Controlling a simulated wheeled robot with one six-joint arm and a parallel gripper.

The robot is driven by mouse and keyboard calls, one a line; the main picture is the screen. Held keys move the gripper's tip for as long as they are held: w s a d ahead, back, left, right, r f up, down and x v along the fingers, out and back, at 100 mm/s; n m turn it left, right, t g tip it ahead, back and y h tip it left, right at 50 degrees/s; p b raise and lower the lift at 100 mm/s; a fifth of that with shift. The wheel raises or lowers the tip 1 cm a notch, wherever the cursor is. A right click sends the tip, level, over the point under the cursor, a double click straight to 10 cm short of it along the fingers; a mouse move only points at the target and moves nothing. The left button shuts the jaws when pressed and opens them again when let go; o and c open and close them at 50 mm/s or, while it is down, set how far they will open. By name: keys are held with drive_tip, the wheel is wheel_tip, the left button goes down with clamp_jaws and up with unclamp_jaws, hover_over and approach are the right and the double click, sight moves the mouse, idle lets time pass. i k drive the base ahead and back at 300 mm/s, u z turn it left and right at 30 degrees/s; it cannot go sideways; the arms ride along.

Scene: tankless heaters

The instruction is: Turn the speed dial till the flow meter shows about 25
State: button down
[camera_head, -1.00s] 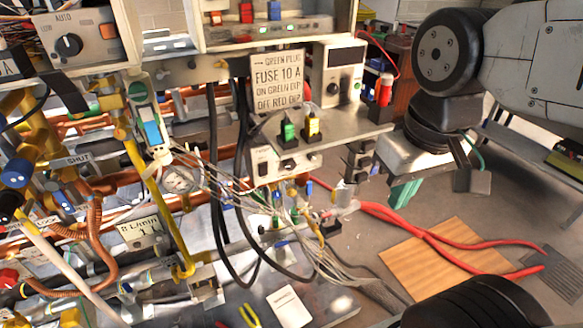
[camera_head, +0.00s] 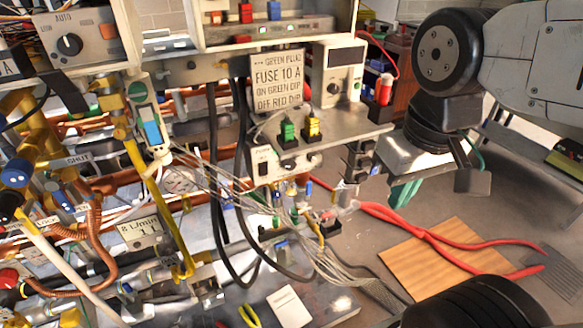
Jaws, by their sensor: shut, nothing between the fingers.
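My gripper (camera_head: 404,194), with teal fingers, hangs below my arm at the right of the shelf. It is shut and empty, apart from the shelf's controls. A white box labelled PUMP (camera_head: 262,168) sits under the shelf's front edge, with a switch and small fittings; I cannot clearly make out a speed dial on it. A white unit with a dark display (camera_head: 346,57) and a small knob (camera_head: 333,88) stands on the shelf. A slim meter with a blue window (camera_head: 152,132) is on the pipes at left. No reading is legible on either.
An 8 L/min tag (camera_head: 139,232) hangs among pipes at lower left. Black hoses and loose wires hang before the shelf. A FUSE 10 A sign (camera_head: 278,80) stands above green and yellow plugs.

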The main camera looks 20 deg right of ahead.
sight(290, 165)
drive_tip(key=u, duration=0.9)
drive_tip(key=k, duration=0.75)
drive_tip(key=z, duration=0.75)
drive_tip(key=i, duration=0.4)
drive_tip(key=u, duration=0.05)
